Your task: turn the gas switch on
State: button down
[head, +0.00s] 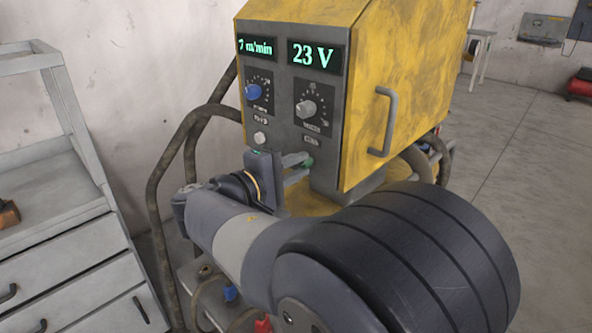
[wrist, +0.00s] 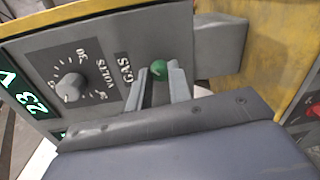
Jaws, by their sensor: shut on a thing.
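The gas switch is a small green knob (wrist: 158,68) beside the "GAS" label on the grey front panel of the yellow welding machine. In the head view the green knob (head: 308,163) shows at the tips of my fingers, low on the panel. My gripper (head: 301,166) reaches the panel from the front. In the wrist view the two grey fingers of my gripper (wrist: 161,76) are closed on the sides of the knob. Part of the knob is hidden between them. Its exact turned position is hard to tell.
Above are a volts dial (head: 308,108), a blue dial (head: 254,91), a white button (head: 260,138) and lit displays reading 7 m/min and 23 V. A side handle (head: 383,122) sticks out at right. Dark hoses (head: 160,185) hang left, beside a grey drawer cabinet (head: 70,262).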

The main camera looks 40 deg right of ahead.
jog(key=c, duration=1.3)
grip_release()
jog(key=a+p, duration=0.1)
jog(key=a, duration=0.9)
jog(key=shift+s+a+r, duration=0.35)
jog(key=shift+s+a, duration=0.05)
jog(key=shift+s, duration=0.05)
jog(key=shift+w+d+f+b, duration=0.1)
jog(key=shift+w+d+b, duration=0.05)
jog(key=shift+d, duration=1.65)
jog(key=shift+w+d+f+b, duration=0.15)
jog(key=shift+d, duration=1.7)
jog(key=shift+w+d+f+b, duration=0.1)
jog(key=shift+w+d+b, duration=0.05)
jog(key=shift+d, duration=1.65)
jog(key=shift+a, duration=0.15)
